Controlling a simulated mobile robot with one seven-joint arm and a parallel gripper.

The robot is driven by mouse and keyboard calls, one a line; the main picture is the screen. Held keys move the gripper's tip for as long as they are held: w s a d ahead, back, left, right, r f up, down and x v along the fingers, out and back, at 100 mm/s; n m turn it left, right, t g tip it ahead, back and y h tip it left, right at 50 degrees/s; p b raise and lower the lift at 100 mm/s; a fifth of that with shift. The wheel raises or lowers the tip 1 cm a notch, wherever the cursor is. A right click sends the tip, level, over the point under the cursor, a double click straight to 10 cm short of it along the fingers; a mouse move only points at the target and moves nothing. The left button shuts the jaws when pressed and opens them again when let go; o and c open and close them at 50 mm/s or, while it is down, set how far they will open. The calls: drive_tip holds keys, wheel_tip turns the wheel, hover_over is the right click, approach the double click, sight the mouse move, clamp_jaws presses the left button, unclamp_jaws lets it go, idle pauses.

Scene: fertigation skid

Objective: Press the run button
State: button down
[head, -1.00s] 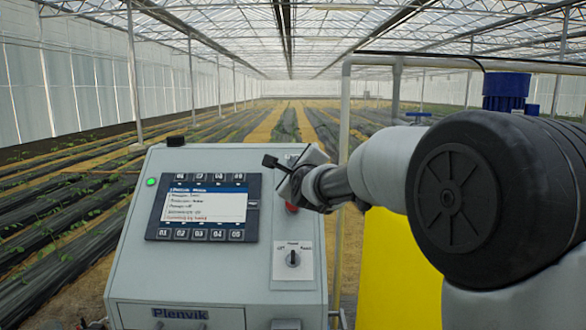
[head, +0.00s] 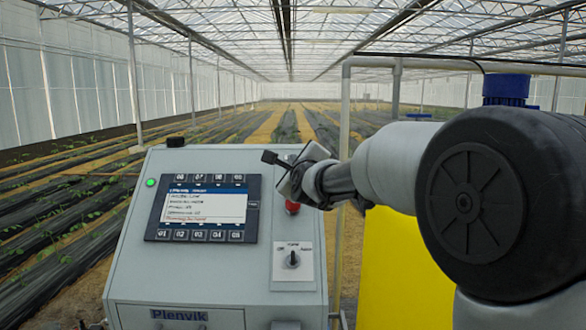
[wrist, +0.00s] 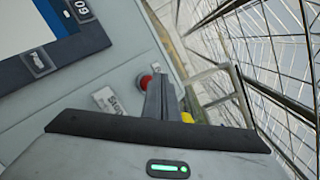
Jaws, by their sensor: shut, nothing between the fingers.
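A grey control cabinet stands ahead with a dark screen panel (head: 203,206). Rows of dark keys run above and below its lit display, and a single key (head: 253,205) sits at its right edge. The wrist view also shows a side key (wrist: 38,61), its small marking hard to read. I cannot tell for sure which control is the run button. My gripper (head: 291,184) is right of the panel, in front of the cabinet's upper right. In the wrist view my gripper (wrist: 160,85) has its fingers together, empty, beside a red button (wrist: 146,81).
The red button (head: 292,206) shows partly below my gripper. A rotary selector (head: 292,259) on a white plate is lower down. A green lamp (head: 151,183) glows left of the panel. A pale pipe frame (head: 345,110) and yellow surface (head: 385,270) stand right. Crop rows lie behind.

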drive_tip(key=s+r, duration=0.1)
drive_tip(key=r, duration=0.1)
drive_tip(key=s+r, duration=0.1)
drive_tip(key=s, duration=0.1)
drive_tip(key=shift+s+r, duration=0.2)
drive_tip(key=shift+r, duration=0.2)
drive_tip(key=s+d+f+n+g+h+p, duration=0.1)
drive_tip(key=s+d+f+n+g, duration=0.3)
drive_tip(key=s, duration=0.9)
drive_tip(key=s+d+f+n+g+h+p, duration=0.1)
drive_tip(key=s+d+f+n+g, duration=0.2)
drive_tip(key=s+f+n, duration=0.6)
drive_tip(key=s+d+f+n+g+p, duration=0.1)
drive_tip(key=s+d+f+n+g, duration=0.3)
drive_tip(key=s+n, duration=0.6)
drive_tip(key=s+d+f, duration=0.2)
drive_tip(key=s+d, duration=0.1)
drive_tip(key=s, duration=0.6)
drive_tip(key=shift+f+n+g+h, duration=0.3)
drive_tip(key=shift+f+n+h, duration=0.05)
drive_tip(key=shift+n+h, duration=0.05)
